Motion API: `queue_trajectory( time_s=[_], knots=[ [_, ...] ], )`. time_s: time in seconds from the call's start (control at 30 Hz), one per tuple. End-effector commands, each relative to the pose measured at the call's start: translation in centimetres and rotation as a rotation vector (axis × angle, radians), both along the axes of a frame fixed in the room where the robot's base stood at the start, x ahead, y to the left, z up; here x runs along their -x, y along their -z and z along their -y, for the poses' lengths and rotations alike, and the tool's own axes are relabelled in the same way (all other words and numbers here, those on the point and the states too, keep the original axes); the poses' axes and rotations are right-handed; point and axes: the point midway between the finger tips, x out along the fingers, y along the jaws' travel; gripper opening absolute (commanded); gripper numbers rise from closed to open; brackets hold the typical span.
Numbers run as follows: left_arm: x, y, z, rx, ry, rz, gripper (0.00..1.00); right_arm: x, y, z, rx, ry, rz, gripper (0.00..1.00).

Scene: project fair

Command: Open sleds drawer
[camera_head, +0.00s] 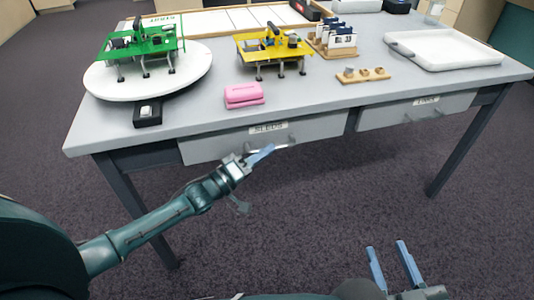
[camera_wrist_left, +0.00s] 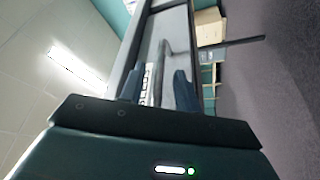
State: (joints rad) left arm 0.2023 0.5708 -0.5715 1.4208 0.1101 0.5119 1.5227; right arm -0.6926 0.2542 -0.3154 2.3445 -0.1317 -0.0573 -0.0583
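The left drawer (camera_head: 225,146) sits under the table's front edge. It has a pale label (camera_head: 268,128) too small to read surely, and looks shut. My left gripper (camera_head: 262,155) is just in front of this drawer, by its bar handle. In the left wrist view, my left gripper (camera_wrist_left: 158,88) is open, with the handle (camera_wrist_left: 166,62) showing in the gap between the two blue fingers. Whether the fingers touch the handle I cannot tell. My right gripper (camera_head: 390,262) is open and empty, low over the carpet, away from the table.
A second labelled drawer (camera_head: 390,114) is to the right. The grey table (camera_head: 310,98) carries a round white turntable (camera_head: 200,70) with a green model, a yellow model (camera_head: 270,52), a pink block (camera_head: 243,95) and a white tray (camera_head: 460,62). The carpet in front is clear.

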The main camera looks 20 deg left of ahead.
Motion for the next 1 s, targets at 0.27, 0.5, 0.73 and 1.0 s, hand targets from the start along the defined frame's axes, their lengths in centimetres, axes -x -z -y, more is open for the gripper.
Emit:
queue_trajectory(
  time_s=[0.27, 0.5, 0.73, 1.0],
  knots=[
    [-0.87, -0.24, 0.70, -0.001, 0.001, 0.000, 0.33, 0.01, -0.10, -0.08, -0.003, -0.004, 0.019, 0.36],
    [-0.84, -0.24, 0.67, -0.002, 0.000, 0.000, 0.26, 0.01, -0.06, -0.12, -0.003, -0.005, 0.019, 0.36],
    [-0.83, -0.23, 0.65, -0.002, 0.000, 0.000, 0.07, 0.03, 0.03, -0.14, -0.002, -0.006, 0.017, 0.36],
    [-0.82, -0.22, 0.63, -0.002, 0.000, 0.000, 0.00, 0.04, 0.05, -0.16, -0.001, -0.006, 0.016, 0.36]
  ],
)
